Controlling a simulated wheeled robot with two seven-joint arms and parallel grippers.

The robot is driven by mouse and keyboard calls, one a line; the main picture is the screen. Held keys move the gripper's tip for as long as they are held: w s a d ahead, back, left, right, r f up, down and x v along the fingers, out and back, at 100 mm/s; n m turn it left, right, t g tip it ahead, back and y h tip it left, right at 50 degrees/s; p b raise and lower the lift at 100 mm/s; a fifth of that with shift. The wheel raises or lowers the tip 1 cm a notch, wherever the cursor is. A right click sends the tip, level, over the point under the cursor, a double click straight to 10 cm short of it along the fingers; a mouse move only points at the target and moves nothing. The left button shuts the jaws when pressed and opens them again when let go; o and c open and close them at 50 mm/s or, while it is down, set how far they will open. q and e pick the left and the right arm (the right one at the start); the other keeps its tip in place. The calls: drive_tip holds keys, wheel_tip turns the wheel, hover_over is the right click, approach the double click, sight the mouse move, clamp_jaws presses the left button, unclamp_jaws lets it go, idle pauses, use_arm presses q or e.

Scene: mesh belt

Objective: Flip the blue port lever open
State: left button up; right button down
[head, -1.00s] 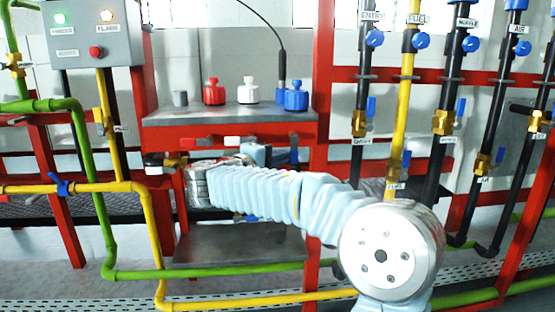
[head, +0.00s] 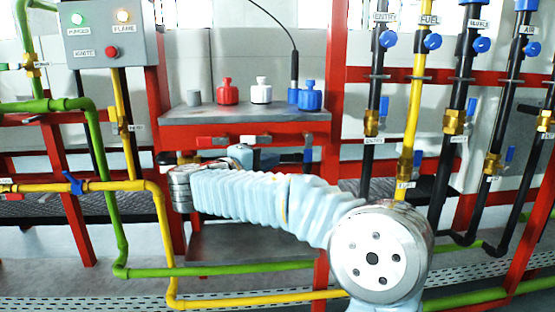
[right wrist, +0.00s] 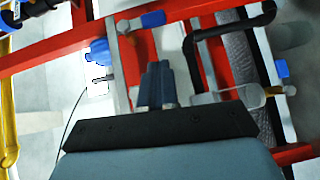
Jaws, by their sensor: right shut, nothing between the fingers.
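A blue lever (head: 308,155) hangs roughly upright below the right front of the shelf. White (head: 252,140) and red (head: 212,142) levers lie flat along the same red front. In the right wrist view, a blue grip (right wrist: 153,19) on the red bar looks like the blue lever, beyond the fingertips. My right gripper (right wrist: 158,68) is shut and empty, apart from that grip. In the head view, my right gripper (head: 268,160) is small and partly hidden behind my arm, left of the blue lever. My left gripper is not in view.
Red, white and blue bottles stand on the grey shelf (head: 190,114); the blue bottle (head: 310,96) is rightmost. A control box (head: 104,34) is at upper left. Red posts and green and yellow pipes surround the shelf. Valved pipes with blue handles stand at right.

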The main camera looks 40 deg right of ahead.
drive_tip(key=v, duration=0.7)
drive_tip(key=shift+f, duration=0.25)
